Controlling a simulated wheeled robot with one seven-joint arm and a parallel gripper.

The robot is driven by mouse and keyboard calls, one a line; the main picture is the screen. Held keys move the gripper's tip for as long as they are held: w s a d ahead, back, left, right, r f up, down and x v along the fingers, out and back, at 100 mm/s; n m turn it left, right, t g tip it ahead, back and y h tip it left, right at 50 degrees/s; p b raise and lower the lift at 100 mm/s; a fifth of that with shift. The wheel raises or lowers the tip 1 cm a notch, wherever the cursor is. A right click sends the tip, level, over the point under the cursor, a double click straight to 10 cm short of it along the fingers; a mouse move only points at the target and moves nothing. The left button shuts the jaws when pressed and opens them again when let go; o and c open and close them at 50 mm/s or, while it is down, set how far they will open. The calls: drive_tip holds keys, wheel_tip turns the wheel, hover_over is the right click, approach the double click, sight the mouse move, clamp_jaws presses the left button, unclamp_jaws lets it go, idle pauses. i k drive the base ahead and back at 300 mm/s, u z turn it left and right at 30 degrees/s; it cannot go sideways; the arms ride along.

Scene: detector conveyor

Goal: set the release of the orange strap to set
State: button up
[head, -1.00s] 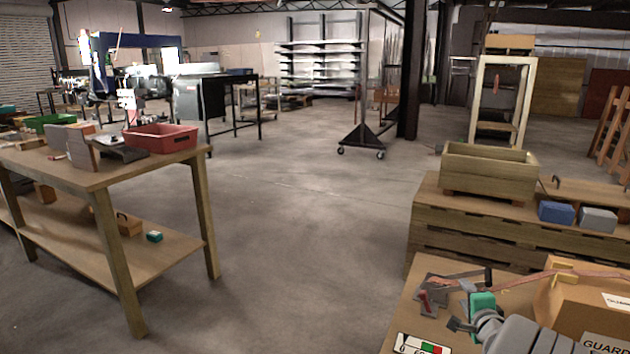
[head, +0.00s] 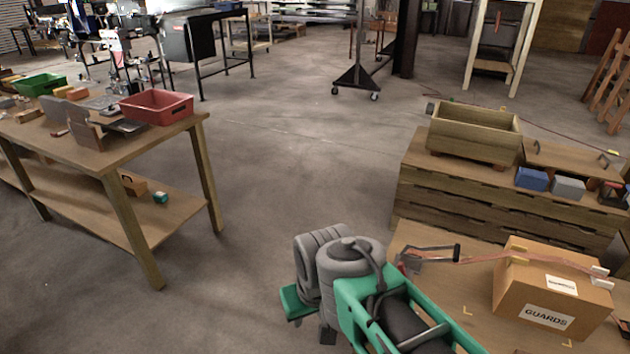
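The orange strap (head: 485,258) runs from the left part of the near right bench across the top of the cardboard box marked GUARDS (head: 507,295). At its left end is a grey metal release (head: 428,256) with a black handle end on its right and a small red part on its left. Which setting the release is in cannot be told. My grey and green arm rises in front of the bench's left edge and hides part of it. My gripper (head: 328,335) is mostly hidden under the wrist, left of and apart from the release; its fingers cannot be made out.
The near right bench (head: 480,315) has bare wood left of the box. A table with a red bin (head: 157,119) stands left. The floor between is clear.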

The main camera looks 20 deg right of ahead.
sight(400, 266)
drive_tip(key=u, duration=0.5)
drive_tip(key=k, duration=0.25)
drive_tip(key=z, duration=1.6)
drive_tip(key=k, duration=0.65)
drive_tip(key=u, duration=0.55)
drive_tip(key=i, duration=0.75)
drive_tip(key=u, duration=0.8)
drive_tip(key=i, duration=1.45)
drive_tip(key=z, duration=0.35)
